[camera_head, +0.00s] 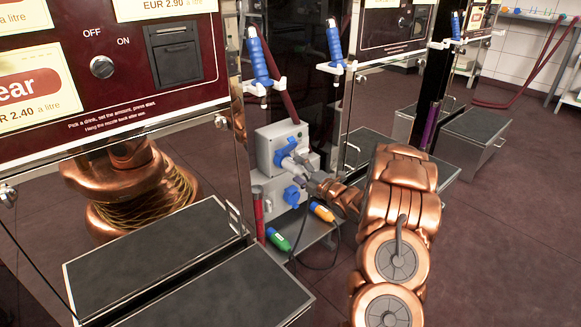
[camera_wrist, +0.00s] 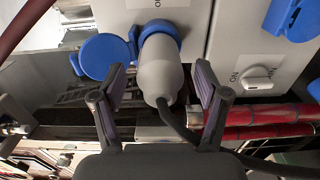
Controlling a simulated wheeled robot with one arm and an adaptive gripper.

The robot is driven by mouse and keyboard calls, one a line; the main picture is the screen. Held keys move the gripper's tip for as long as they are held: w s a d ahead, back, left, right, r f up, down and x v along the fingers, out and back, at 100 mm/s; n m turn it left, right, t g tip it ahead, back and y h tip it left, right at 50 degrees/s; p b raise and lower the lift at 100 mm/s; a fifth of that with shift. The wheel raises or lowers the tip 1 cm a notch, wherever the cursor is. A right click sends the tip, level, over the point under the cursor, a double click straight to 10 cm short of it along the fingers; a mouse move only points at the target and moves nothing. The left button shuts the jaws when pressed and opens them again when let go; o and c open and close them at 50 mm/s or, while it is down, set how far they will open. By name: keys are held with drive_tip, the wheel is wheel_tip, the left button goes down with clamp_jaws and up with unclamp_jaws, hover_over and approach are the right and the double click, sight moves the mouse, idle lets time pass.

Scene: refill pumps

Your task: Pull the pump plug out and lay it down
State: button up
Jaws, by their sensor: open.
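The pump plug (camera_wrist: 160,72) is grey and sits in a blue-collared socket on a light grey socket box (camera_wrist: 215,15). A dark cable leaves its near end. My gripper (camera_wrist: 160,84) is open, with one finger on each side of the plug and a gap at both sides. In the head view my gripper (camera_head: 302,168) reaches to the front of the socket box (camera_head: 268,146) between two pump cabinets. The plug is small there and partly hidden by my fingers.
A blue socket lid (camera_wrist: 103,56) hangs open left of the plug. A white switch (camera_wrist: 257,78) is at right. In the head view a green plug (camera_head: 278,239) and a yellow-and-blue plug (camera_head: 322,212) are below the box. A dark-topped step (camera_head: 160,255) stands front left.

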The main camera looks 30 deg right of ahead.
drive_tip(key=shift+c, duration=0.3)
clamp_jaws()
idle(0.5)
drive_tip(key=shift+s, duration=0.2)
drive_tip(key=shift+s+d+f+b, duration=0.15)
drive_tip(key=shift+s+b, duration=0.3)
drive_tip(key=shift+s, duration=0.65)
drive_tip(key=shift+s+d+b, duration=0.15)
drive_tip(key=shift+s+b, duration=0.1)
drive_tip(key=shift+s, duration=0.6)
drive_tip(key=shift+s+d+b, duration=0.1)
drive_tip(key=shift+s+b, duration=0.15)
drive_tip(key=shift+s, duration=0.55)
drive_tip(key=shift+a, duration=0.1)
